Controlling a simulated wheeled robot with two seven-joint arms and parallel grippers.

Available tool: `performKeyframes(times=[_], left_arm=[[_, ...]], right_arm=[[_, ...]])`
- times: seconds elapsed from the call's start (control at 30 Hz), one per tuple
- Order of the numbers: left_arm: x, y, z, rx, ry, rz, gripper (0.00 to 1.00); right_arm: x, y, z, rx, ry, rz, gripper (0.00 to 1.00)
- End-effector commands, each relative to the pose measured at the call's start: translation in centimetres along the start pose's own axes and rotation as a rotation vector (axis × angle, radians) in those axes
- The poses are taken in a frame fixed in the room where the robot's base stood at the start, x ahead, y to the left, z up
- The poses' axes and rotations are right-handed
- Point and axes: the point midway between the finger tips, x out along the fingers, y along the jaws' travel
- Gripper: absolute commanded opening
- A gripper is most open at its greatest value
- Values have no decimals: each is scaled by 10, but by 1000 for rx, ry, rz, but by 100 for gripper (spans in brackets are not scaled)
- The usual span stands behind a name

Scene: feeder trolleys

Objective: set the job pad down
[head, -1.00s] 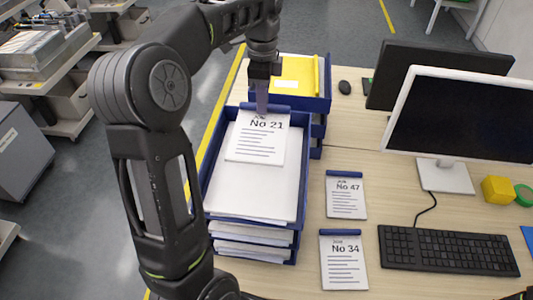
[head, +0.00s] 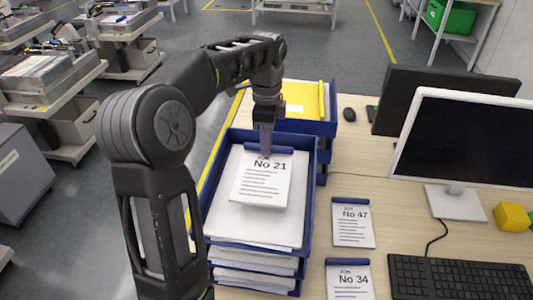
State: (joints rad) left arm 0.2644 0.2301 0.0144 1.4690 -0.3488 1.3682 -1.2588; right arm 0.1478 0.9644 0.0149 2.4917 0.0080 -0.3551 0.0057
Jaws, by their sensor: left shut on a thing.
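The job pad No 21 (head: 262,181) is white with a blue top binding. My left gripper (head: 265,152) is shut on its top edge. The pad is over the white paper in the top blue tray (head: 313,185) of the stack; I cannot tell whether it touches the paper. Job pad No 47 (head: 352,225) and job pad No 34 (head: 348,282) lie flat on the desk to the right of the trays. My right gripper does not show.
A second blue tray stack with a yellow folder (head: 300,101) stands behind. A white monitor (head: 470,140), a black keyboard (head: 460,277), a mouse (head: 349,114) and a yellow block (head: 511,216) occupy the right of the desk. Bare desk lies beside the pads.

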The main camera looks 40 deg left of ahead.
Motion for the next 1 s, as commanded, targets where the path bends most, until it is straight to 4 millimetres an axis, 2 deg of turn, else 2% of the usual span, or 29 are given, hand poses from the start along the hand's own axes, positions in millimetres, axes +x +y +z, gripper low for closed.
performKeyframes(times=[0.13, 0.33, 0.73, 0.77, 1.0], left_arm=[[9, 0, 0, 0, 0, 1, 0], [35, 0, 0, 0, 0, 2, 0], [41, 0, 0, 0, 1, 0, 0], [40, 0, 0, 0, 1, 0, 18], [40, 0, 0, 0, 1, 0, 38]], right_arm=[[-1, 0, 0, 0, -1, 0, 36], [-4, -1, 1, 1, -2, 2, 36], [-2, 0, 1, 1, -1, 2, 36], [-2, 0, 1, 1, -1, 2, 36], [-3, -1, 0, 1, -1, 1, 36]])
